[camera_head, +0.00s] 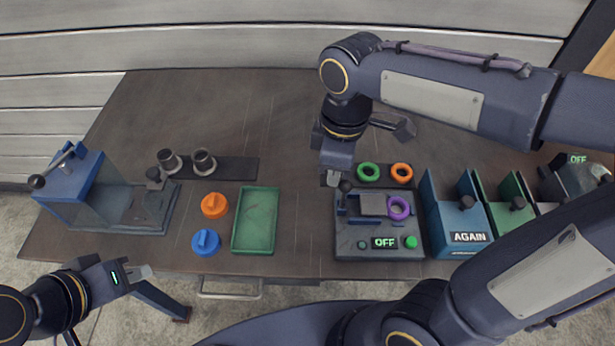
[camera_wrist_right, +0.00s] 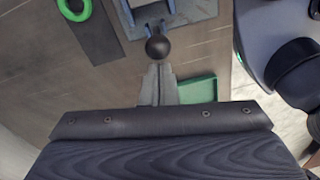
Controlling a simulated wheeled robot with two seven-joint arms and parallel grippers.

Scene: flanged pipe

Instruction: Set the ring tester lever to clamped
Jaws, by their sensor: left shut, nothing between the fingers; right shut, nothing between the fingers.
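The ring tester (camera_head: 379,226) is a grey box at the front of the table, right of the middle, with a display reading OFF. A purple ring (camera_head: 399,208) sits at its right side. Its lever ends in a dark ball knob (camera_head: 346,186) at the upper left. In the right wrist view the black knob (camera_wrist_right: 158,47) is just beyond my right gripper's fingertips. My right gripper (camera_head: 332,178) is shut and empty, right beside the knob; I cannot tell whether they touch. My left gripper (camera_head: 142,272) is shut and empty off the table's front edge at lower left.
A green ring (camera_head: 368,172) and an orange ring (camera_head: 401,172) lie behind the tester. A blue AGAIN bin (camera_head: 462,222) and a green bin (camera_head: 507,218) stand to its right. A green tray (camera_head: 256,222) lies left of it. A blue lever device (camera_head: 75,182) stands far left.

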